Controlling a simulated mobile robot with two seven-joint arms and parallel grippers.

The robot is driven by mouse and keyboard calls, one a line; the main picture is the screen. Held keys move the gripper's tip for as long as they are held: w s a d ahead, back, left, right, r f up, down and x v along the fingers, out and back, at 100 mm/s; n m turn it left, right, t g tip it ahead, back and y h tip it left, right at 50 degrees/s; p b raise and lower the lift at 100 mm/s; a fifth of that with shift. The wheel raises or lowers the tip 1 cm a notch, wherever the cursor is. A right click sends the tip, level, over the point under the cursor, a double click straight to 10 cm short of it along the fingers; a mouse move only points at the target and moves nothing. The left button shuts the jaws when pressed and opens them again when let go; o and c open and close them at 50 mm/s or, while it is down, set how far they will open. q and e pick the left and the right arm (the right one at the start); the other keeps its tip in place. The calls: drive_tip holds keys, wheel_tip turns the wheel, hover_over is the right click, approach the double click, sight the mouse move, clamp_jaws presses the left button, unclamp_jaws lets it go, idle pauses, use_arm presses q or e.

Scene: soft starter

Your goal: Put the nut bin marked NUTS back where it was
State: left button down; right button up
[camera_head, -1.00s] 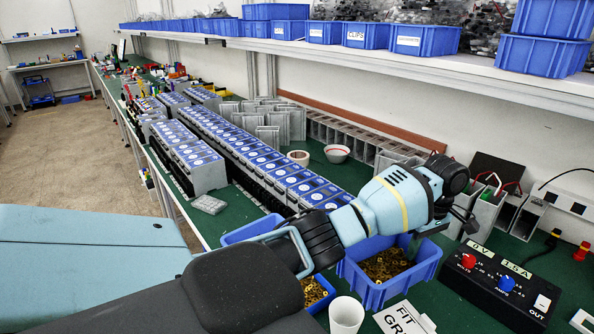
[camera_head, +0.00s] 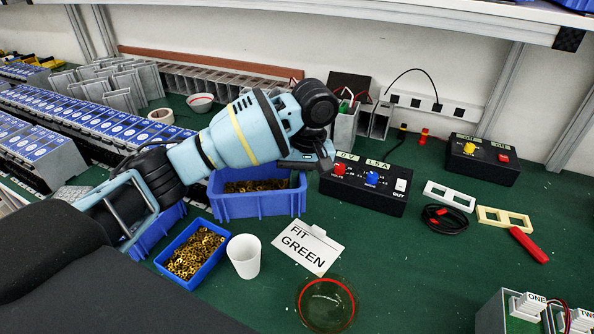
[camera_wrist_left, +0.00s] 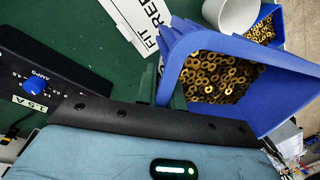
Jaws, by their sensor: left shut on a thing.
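A large blue bin (camera_head: 258,203) holds brass nuts and stands in the middle of the head view. It fills the upper right of the left wrist view (camera_wrist_left: 185,75). My left gripper (camera_head: 306,160) reaches across its far right corner and is shut on its rim. The fingertips are mostly hidden, and I cannot tell whether the bin rests on the bench or hangs just above it. No NUTS marking is readable on it. A smaller blue bin (camera_head: 165,262) of brass nuts stands nearer, to the left. My right gripper is not in view.
A red-rimmed clear dish (camera_head: 326,304) is nearer.

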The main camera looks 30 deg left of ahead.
use_arm(q)
drive_tip(key=s+d+f+m, duration=0.2)
drive_tip(key=s+m, duration=0.4)
drive_tip(key=s, duration=0.5)
drive_tip(key=shift+s+f+m+t, duration=0.15)
drive_tip(key=shift+f+m+t, duration=0.15)
drive_tip(key=shift+t, duration=0.1)
